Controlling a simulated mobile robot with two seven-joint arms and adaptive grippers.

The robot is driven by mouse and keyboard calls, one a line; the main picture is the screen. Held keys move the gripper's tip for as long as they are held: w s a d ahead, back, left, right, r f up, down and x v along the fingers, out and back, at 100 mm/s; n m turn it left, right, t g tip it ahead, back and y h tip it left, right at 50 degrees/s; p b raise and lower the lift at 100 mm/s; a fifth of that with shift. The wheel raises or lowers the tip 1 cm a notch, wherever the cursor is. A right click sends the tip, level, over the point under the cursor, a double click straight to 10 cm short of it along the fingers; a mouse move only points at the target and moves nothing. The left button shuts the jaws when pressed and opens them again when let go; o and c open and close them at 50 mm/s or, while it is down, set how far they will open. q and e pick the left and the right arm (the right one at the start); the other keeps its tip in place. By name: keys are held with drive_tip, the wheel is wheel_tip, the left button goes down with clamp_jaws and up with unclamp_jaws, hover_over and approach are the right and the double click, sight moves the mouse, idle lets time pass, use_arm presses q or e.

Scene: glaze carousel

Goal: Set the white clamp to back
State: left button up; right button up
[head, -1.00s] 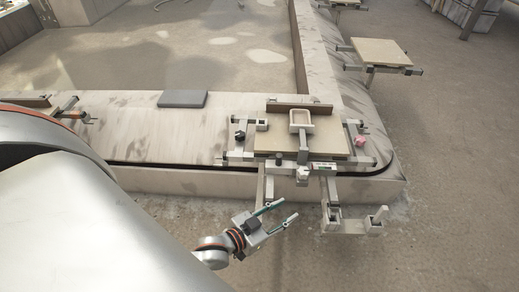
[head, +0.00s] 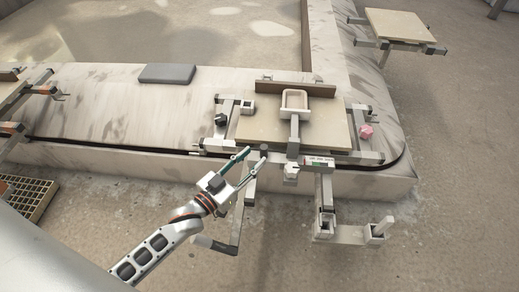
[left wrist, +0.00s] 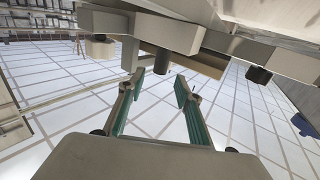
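A pale loop-shaped clamp (head: 295,100), which looks like the white one, stands at the middle of the work holder, against a brown bar. Its arm runs toward the front over a beige board (head: 258,128). A black knob (head: 221,119) is left of the board and a pink knob (head: 366,131) right of it. My left gripper (head: 254,157) is open and empty at the holder's front left, near a dark round knob (head: 264,151). In the left wrist view, the open fingers (left wrist: 160,83) sit below a dark cylinder (left wrist: 162,62); contact cannot be told. My right gripper is out of view.
Metal brackets, one with an upright pale peg (head: 378,230), stick out in front of the holder. A grey pad (head: 167,74) lies on the carousel's belt. Another holder (head: 398,27) stands at the back right. The floor at right is clear.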

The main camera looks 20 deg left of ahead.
sight(261, 151)
use_arm(q)
drive_tip(key=shift+b+x, duration=0.35)
drive_tip(key=shift+x, duration=1.95)
drive_tip(key=shift+f, duration=0.1)
clamp_jaws()
